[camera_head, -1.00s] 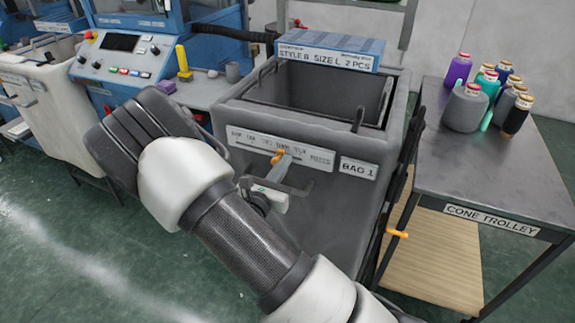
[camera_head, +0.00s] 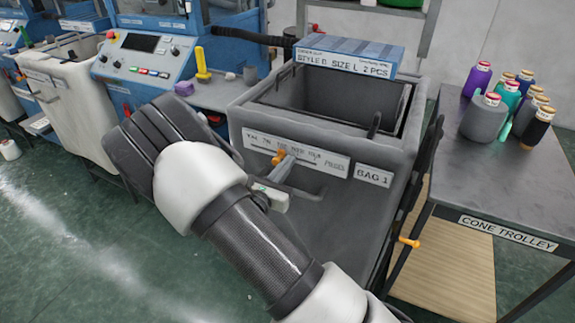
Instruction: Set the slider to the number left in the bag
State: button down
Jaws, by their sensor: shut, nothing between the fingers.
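The grey bag bin (camera_head: 345,195), labelled BAG 1, stands at the centre in the head view. A white number strip (camera_head: 325,162) runs across its front; its print is too small to read surely. An orange slider knob (camera_head: 279,155) sits on the strip, left of its middle. My gripper (camera_head: 282,167) is shut and empty, its fingers at the knob and seeming to touch it. My forearm comes from the lower right. The bag's open top shows dark inner walls; its floor and any pieces are hidden. A blue-edged card (camera_head: 345,66) above reads STYLE B SIZE L 2 PCS.
The cone trolley (camera_head: 500,165) with several yarn cones (camera_head: 508,105) stands close on the right. A blue machine with a control panel (camera_head: 145,60) and a pale bin (camera_head: 70,100) stand at the left. Green floor is open at the lower left.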

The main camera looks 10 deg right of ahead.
jog(key=shift+s+d, duration=0.35)
jog(key=shift+d, duration=0.05)
jog(key=p+v, duration=0.1)
jog(key=v, duration=0.7)
dwell(0.4)
